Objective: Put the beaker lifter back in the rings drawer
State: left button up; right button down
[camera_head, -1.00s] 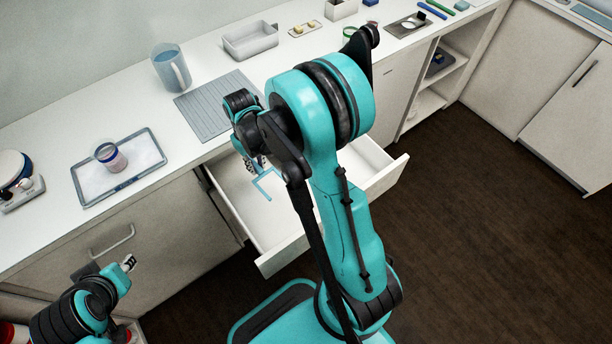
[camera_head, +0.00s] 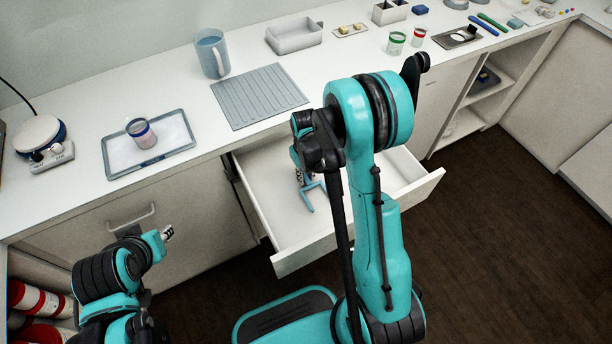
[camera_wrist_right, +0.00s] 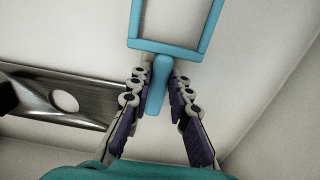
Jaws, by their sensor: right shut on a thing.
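The beaker lifter is a light blue tool with a squared frame (camera_head: 311,197) and a straight handle (camera_wrist_right: 158,85). My right gripper (camera_wrist_right: 157,98) is shut on the handle, one finger on each side, with the frame ahead of the fingertips. In the head view, my right gripper (camera_head: 302,176) and the lifter are over the open white drawer (camera_head: 301,250). I cannot tell whether the lifter touches the drawer floor. My right arm hides part of the drawer. My left gripper (camera_head: 168,232) is at the lower left, away from the drawer; its jaws are too small to read.
A shiny metal piece with a round hole (camera_wrist_right: 98,106) lies at the left in the wrist view. Above the drawer, the counter holds a grey ribbed mat (camera_head: 258,96), a blue-grey pitcher (camera_head: 212,54) and a tray (camera_head: 178,150) with a small jar (camera_head: 141,132).

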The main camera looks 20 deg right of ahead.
jog(key=shift+f, duration=0.15)
jog(key=c, duration=1.4)
grip_release()
notch_tip(320, 180, up, 11)
jog(key=p, duration=0.5)
notch_tip(320, 180, up, 13)
jog(key=t, duration=0.3)
send_over(306, 177)
jog(key=s+a, duration=0.3)
jog(key=s, duration=0.3)
jog(key=s+r+t, duration=0.1)
jog(key=s, duration=0.1)
jog(key=s+a+r+t, duration=0.1)
jog(key=s+t, duration=0.1)
jog(key=s, duration=0.1)
jog(key=s+a+r+t, duration=0.1)
jog(key=s, duration=0.2)
jog(key=shift+s+a+r+m, duration=0.2)
jog(key=shift+s+r+m, duration=0.05)
jog(key=shift+r+m, duration=0.15)
jog(key=shift+f, duration=0.1)
